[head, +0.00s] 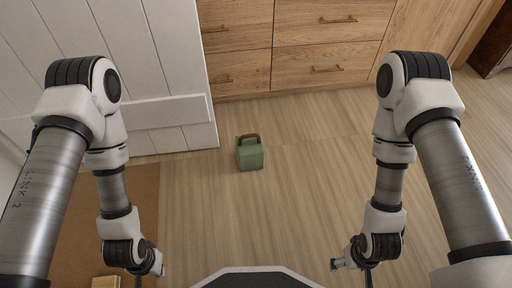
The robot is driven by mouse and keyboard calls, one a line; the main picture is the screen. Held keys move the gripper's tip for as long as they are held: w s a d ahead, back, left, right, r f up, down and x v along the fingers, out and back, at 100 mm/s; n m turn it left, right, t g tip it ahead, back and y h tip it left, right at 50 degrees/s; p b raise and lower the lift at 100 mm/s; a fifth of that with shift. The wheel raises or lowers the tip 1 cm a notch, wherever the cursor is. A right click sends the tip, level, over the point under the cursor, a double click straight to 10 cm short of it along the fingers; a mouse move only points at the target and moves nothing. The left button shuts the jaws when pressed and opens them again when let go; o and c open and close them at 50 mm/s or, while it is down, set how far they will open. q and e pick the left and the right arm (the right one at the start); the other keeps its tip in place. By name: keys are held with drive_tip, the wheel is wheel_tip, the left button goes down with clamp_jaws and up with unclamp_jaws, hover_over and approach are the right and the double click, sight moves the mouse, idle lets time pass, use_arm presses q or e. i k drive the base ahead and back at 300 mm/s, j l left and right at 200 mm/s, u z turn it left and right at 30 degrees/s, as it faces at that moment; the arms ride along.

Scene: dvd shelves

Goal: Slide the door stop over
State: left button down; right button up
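The door stop (250,155) is a small green block with a brown handle on top. It stands upright on the wooden floor, right of the white door's lower corner and apart from it. The white plank door (165,75) is at the upper left. My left gripper (140,283) is at the bottom left, mostly cut off by the frame edge. My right gripper (368,282) is at the bottom right and also cut off. Both are well short of the door stop and do not touch it. Their fingers cannot be made out.
Wooden drawers (325,55) with brass handles stand at the back. A brown mat (135,200) lies at the left, with a pale wooden piece (105,282) at its near end. A dark wooden item (493,50) is at the upper right. The floor (310,180) around the door stop is clear.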

sight(251, 153)
drive_tip(key=i+j+z, duration=0.1)
drive_tip(key=z, duration=0.3)
drive_tip(key=i+j+z, duration=0.2)
drive_tip(key=z, duration=0.25)
drive_tip(key=i, duration=0.1)
